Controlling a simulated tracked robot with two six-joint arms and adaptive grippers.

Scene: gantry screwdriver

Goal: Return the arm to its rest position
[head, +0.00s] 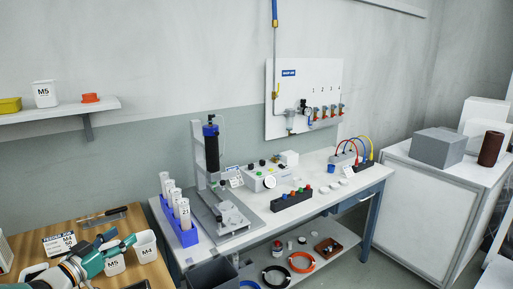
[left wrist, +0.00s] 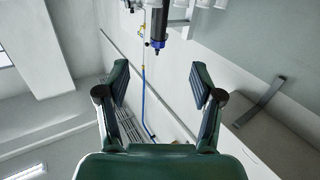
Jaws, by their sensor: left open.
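My left gripper (head: 118,244) shows at the lower left of the head view, over the wooden bench and close to the white M5 and M4 bins. In the left wrist view its two green fingers (left wrist: 160,88) stand wide apart with nothing between them. Beyond the fingers, that view shows the wall, a blue hose and the black cylinder with a blue end. My right gripper is in neither view.
The wooden bench (head: 20,240) holds the M4 bin (head: 146,246), the M5 bin (head: 115,265) and a dark tool (head: 102,217). A white bench (head: 335,203) carries a press (head: 211,150), a blue tube rack (head: 180,234) and control boxes. A wall shelf (head: 60,112) is above.

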